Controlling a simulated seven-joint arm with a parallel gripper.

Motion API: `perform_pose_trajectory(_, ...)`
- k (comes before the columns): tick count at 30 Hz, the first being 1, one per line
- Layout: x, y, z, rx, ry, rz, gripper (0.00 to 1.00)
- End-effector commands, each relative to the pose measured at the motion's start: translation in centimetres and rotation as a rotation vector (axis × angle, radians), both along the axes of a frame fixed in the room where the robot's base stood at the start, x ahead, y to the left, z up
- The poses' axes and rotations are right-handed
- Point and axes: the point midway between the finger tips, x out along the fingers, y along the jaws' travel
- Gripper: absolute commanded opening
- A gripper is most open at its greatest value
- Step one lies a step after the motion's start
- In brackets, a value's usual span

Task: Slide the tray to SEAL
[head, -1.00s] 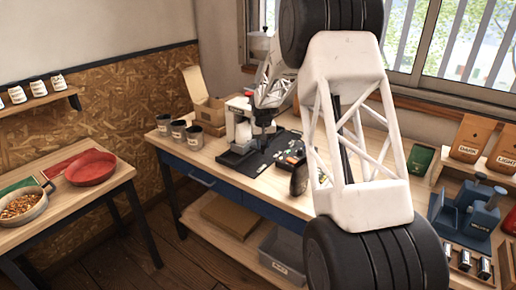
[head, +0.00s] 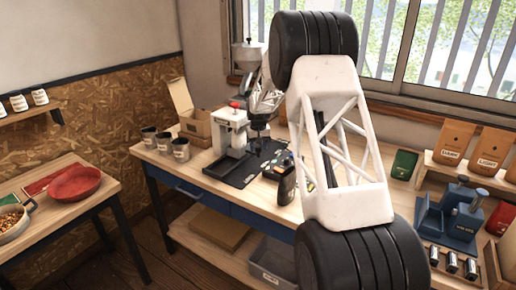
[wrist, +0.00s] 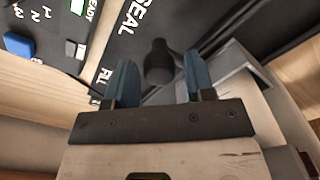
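In the wrist view, my gripper (wrist: 160,84) has its two blue fingers spread apart. A dark upright knob (wrist: 158,62) shows between and just beyond the fingers, with gaps on both sides; I cannot tell whether it belongs to the tray. The dark surface under it carries the words SEAL (wrist: 132,16) and FILL (wrist: 102,78). In the head view, my gripper (head: 259,131) is small and dark beside a white machine with a red top (head: 231,128). A black tray-like base (head: 236,172) lies in front of the machine. The tray's exact outline is partly hidden.
Small coloured pieces lie on the dark mat (head: 268,150). A dark handheld object (head: 287,180) stands at its right. Three grey cups (head: 165,142) and an open cardboard box (head: 197,124) are left of the machine. A grey metal piece (wrist: 238,75) is close to the right finger.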

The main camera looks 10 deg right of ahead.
Motion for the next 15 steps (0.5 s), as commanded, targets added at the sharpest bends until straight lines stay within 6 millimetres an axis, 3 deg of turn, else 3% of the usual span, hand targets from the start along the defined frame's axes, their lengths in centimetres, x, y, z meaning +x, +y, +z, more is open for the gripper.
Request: perform_pose_trajectory(15, -0.02, -0.03, 0.6, 0.0, 0.0, 0.0, 0.57)
